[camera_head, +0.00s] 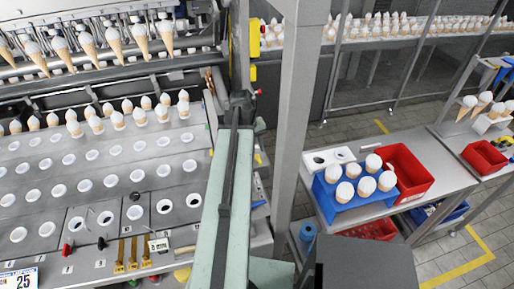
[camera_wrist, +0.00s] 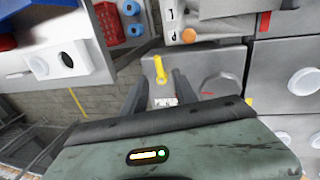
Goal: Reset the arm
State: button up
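My gripper (camera_wrist: 157,82) shows in the wrist view with its two dark fingers spread apart. No object is held between them. Past the gap I see a brass-yellow handle (camera_wrist: 160,68) and a small white label (camera_wrist: 165,101) on a grey machine. In the head view my pale green arm (camera_head: 212,220) reaches up from the bottom middle, between the machine and a grey post. The fingers are not clearly made out in that view.
A grey machine (camera_head: 110,178) with rows of holes and ice cream cones stands left. A grey post (camera_head: 298,110) rises close right of my arm. A table at right holds a blue rack (camera_head: 345,205) of cones and a red bin (camera_head: 405,165). Tiled floor shows at lower right.

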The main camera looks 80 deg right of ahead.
jog(key=shift+w+a+r, duration=0.1)
jog(key=shift+w+r, duration=0.1)
jog(key=shift+r, duration=0.6)
